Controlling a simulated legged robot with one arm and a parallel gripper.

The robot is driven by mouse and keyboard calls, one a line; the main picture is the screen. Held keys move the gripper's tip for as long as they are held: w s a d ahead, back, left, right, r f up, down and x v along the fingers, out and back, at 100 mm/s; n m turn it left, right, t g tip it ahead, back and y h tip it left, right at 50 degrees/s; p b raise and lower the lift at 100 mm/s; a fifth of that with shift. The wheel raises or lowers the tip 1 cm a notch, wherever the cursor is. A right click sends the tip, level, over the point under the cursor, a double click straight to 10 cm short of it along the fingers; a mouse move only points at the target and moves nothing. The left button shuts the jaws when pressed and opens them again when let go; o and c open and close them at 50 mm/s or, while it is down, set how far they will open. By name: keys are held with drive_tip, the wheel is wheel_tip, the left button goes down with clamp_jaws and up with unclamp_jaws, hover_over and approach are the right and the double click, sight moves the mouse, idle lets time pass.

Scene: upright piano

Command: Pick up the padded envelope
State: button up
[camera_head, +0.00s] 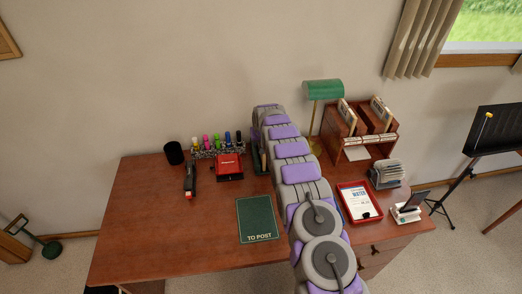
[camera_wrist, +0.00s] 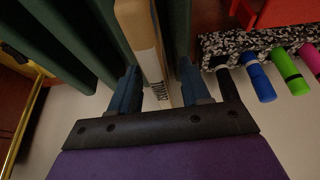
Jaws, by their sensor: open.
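The padded envelope (camera_wrist: 138,30) is tan and stands on edge between dark green upright dividers (camera_wrist: 183,30) in the wrist view. A pale strip with a barcode shows along its near part. My gripper (camera_wrist: 158,72) is open, with one blue finger on each side of the envelope. I cannot tell whether either finger touches it. In the head view, the green rack (camera_head: 256,160) stands at the back of the desk, partly behind my arm, with a tan edge showing in it. My gripper is hidden there by my arm.
A speckled marker holder (camera_head: 207,154) and a red box (camera_head: 229,167) stand left of the rack. A green "TO POST" mat (camera_head: 257,219) lies clear at the front of the desk (camera_head: 150,225). A green lamp (camera_head: 322,89) and a wooden organizer (camera_head: 334,148) stand right.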

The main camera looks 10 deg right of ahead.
drive_tip(key=shift+f, duration=0.15)
drive_tip(key=shift+c, duration=0.4)
clamp_jaws()
